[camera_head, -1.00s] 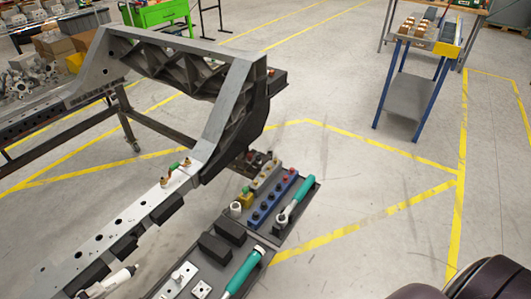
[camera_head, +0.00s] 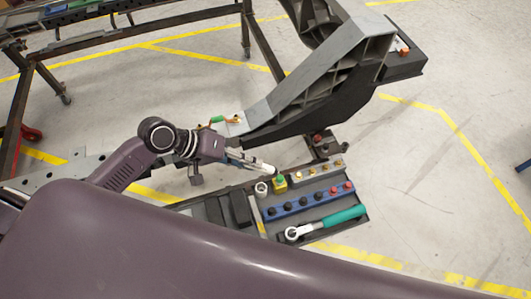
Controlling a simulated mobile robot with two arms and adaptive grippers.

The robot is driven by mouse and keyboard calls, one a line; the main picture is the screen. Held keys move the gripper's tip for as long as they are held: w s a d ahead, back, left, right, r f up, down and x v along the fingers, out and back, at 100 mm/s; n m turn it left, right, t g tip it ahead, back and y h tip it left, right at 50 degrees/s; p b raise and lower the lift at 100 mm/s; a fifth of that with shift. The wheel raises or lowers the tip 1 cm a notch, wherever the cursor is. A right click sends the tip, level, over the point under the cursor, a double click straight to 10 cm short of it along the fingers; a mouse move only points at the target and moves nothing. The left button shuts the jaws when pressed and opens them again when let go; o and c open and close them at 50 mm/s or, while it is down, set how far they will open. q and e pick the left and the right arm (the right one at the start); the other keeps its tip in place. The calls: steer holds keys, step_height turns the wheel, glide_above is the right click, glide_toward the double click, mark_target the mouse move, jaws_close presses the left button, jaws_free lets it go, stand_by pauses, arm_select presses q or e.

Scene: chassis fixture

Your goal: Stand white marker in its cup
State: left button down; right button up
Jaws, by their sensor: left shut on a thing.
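My left gripper (camera_head: 236,158) comes in from the left and is shut on the white marker (camera_head: 257,164). The marker lies nearly level, tilted slightly down to the right, with its dark end just above the tray. A small white round cup (camera_head: 261,189) stands on the dark tray (camera_head: 352,226), below and close to the marker's dark end. The marker looks apart from the cup. The finger contact is small and partly hidden. My right gripper is out of view.
Beside the cup is a yellow block with a green top (camera_head: 280,183). A blue rail with dark and red knobs (camera_head: 308,202) and a teal-handled ratchet (camera_head: 343,217) lie on the tray. The grey chassis beam (camera_head: 310,75) rises behind. My own arm covers the foreground.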

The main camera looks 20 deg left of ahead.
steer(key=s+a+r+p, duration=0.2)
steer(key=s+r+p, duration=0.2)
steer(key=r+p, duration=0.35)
arm_select(q)
steer(key=w+d+f+m+g+y+b, duration=0.1)
steer(key=w+f+m+g+y+b, duration=0.2)
steer(key=f+m+y+b, duration=0.3)
step_height(320, 180, down, 6)
steer(key=shift+w+d+r+m+g+y, duration=0.25)
steer(key=shift+w+d+m+g+y, duration=0.15)
steer(key=shift+m+y, duration=0.5)
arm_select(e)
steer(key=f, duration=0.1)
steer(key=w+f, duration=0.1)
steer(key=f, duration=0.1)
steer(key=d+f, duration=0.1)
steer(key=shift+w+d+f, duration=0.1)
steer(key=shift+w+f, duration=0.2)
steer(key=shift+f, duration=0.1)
arm_select(q)
steer(key=shift+a+p, duration=0.1)
steer(key=shift+p, duration=0.5)
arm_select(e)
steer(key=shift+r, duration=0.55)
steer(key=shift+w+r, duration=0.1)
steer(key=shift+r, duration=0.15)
